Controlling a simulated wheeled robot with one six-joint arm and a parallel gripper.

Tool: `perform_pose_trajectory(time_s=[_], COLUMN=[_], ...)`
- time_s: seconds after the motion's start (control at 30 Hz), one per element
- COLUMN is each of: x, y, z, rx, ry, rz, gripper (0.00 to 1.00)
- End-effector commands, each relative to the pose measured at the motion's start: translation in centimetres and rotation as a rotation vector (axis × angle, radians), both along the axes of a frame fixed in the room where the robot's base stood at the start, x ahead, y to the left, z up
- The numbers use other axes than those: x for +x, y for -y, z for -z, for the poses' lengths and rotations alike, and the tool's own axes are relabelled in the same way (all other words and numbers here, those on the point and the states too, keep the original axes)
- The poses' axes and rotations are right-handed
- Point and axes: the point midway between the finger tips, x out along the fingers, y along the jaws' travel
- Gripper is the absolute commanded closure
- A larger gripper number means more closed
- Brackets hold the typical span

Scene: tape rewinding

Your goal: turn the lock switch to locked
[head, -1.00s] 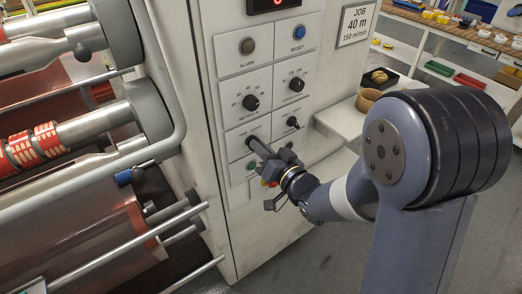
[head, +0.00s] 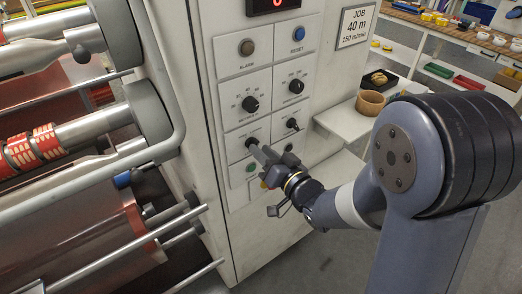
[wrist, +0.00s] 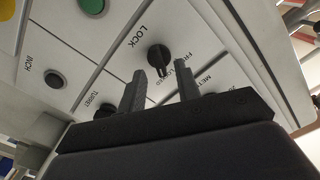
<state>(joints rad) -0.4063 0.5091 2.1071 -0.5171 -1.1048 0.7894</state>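The lock switch (wrist: 158,56) is a black round knob on the white panel, under the word LOCK, with FREE and LOCKED printed beside it. Its small pointer faces down the wrist view; I cannot tell which word it marks. My gripper (wrist: 160,88) is open and empty, its two dark fingers spread, with the knob ahead between their tips. I see no contact with the knob.
Other dials (head: 250,104) and a small knob (head: 292,124) surround the spot. A green button (head: 251,167) sits just below. Rollers and bars (head: 150,240) stand at left.

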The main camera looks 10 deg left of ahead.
Motion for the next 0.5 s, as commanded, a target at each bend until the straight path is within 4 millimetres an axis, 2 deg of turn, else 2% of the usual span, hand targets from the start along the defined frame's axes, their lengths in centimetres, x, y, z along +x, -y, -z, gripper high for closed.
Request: perform_pose_trajectory(time_s=[0.3, 0.5], x=[-4.2, -5.7], y=[5.0, 6.8], z=[0.2, 0.1], rx=[-0.001, -0.001], ry=[0.001, 0.001], rz=[0.004, 0.002], gripper=[0.68, 0.68])
